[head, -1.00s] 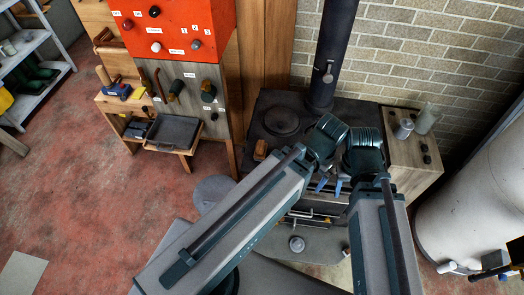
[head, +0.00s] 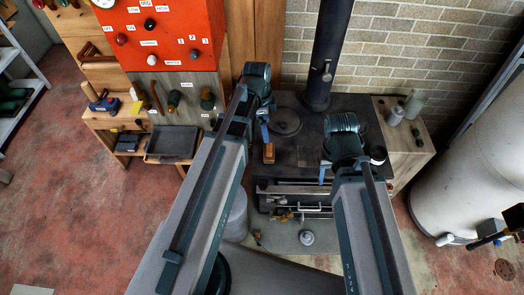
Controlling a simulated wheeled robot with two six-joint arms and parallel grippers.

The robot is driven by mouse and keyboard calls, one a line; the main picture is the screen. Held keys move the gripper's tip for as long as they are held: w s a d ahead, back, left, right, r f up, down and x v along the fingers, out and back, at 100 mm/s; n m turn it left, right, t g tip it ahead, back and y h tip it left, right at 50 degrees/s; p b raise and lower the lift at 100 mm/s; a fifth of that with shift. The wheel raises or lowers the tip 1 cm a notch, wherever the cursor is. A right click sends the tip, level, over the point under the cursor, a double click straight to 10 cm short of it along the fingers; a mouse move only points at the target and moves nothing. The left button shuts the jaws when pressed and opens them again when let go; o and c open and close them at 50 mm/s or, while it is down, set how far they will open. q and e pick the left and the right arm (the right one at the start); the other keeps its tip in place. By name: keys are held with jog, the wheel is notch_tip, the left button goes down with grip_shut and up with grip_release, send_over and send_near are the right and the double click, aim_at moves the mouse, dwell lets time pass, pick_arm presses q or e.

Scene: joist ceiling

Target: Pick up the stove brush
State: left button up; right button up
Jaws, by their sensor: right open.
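A small brown wooden block with a dark edge (head: 269,154), which looks like the stove brush, is at the left side of the black stove top (head: 300,155). My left gripper (head: 265,134) is right above it in the picture, with a blue finger pointing down. I cannot tell whether it touches the brush or how far its jaws are apart. My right gripper (head: 323,173) is open over the right front part of the stove, away from the brush. Its wrist hides part of the stove top.
A black stovepipe (head: 327,50) rises behind the stove. A wooden side cabinet (head: 405,148) with jars stands right of it, then a large pale tank (head: 465,165). A red control panel (head: 160,35) and a low bench with a tray (head: 172,142) are on the left.

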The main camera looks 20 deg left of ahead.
pick_arm(q)
jog(key=b, duration=0.9)
send_near(269, 147)
jog(key=f, duration=0.3)
jog(key=d+f, duration=0.1)
jog(key=f, duration=0.1)
jog(key=shift+s+f, duration=0.1)
jog(key=shift+s, duration=0.1)
jog(key=f+b, duration=0.5)
jog(key=shift+w+d+f, duration=0.1)
jog(key=shift+w+d, duration=0.05)
jog(key=shift+w, duration=0.15)
grip_shut()
